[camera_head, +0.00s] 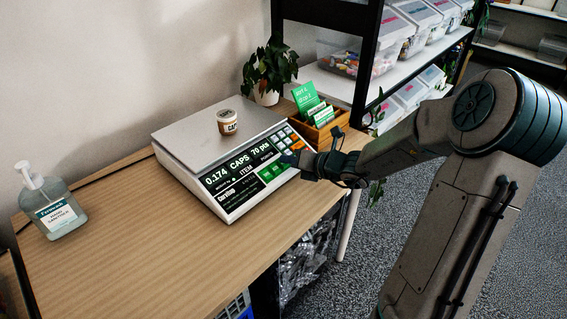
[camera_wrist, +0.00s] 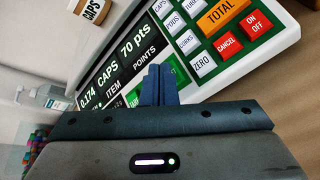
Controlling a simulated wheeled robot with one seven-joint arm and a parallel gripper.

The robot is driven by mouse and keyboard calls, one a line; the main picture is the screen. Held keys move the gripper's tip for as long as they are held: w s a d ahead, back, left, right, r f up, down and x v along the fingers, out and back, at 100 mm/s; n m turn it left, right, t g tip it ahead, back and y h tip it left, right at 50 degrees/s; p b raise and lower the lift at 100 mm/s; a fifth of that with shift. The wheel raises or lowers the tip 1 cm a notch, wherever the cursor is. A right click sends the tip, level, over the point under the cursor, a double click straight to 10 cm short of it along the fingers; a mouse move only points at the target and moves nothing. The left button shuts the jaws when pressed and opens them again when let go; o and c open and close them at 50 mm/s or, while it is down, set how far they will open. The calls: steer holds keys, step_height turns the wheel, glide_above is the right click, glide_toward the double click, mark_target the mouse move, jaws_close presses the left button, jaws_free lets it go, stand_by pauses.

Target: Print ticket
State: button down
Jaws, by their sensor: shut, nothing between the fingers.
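The weighing scale (camera_head: 215,170) stands on the wooden table. Its display (camera_head: 238,172) reads 0.174, CAPS and 70 pts. A small jar (camera_head: 227,122) labelled CAPS sits on the steel plate; its edge shows in the wrist view (camera_wrist: 92,10). My gripper (camera_head: 298,161) is shut and empty at the right front of the scale's panel. In the wrist view, my fingertips (camera_wrist: 158,84) are over the green keys by the display's lower right. The fingers partly hide these keys, and I cannot tell whether they touch. White keys, an orange TOTAL key (camera_wrist: 222,14) and red keys (camera_wrist: 228,44) lie beyond.
A hand sanitizer bottle (camera_head: 53,206) stands at the table's left. A potted plant (camera_head: 268,70) and a wooden box with green cards (camera_head: 318,112) stand behind the scale. A shelf of plastic bins (camera_head: 375,50) is at the back right. The table's front left is clear.

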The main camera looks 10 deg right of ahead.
steer(key=shift+f, duration=0.15)
stand_by(0.4)
steer(key=shift+s+d+r+p, duration=0.15)
steer(key=shift+s+r+p, duration=0.05)
steer(key=shift+r+p, duration=0.65)
steer(key=shift+f, duration=0.1)
steer(key=r+p, duration=0.1)
steer(key=s+r+p, duration=0.1)
steer(key=r+p, duration=0.1)
steer(key=d+r+p, duration=0.1)
steer(key=p, duration=0.1)
steer(key=shift+s+d+r, duration=0.1)
steer(key=shift+s+r, duration=0.2)
steer(key=shift+s, duration=0.05)
stand_by(0.3)
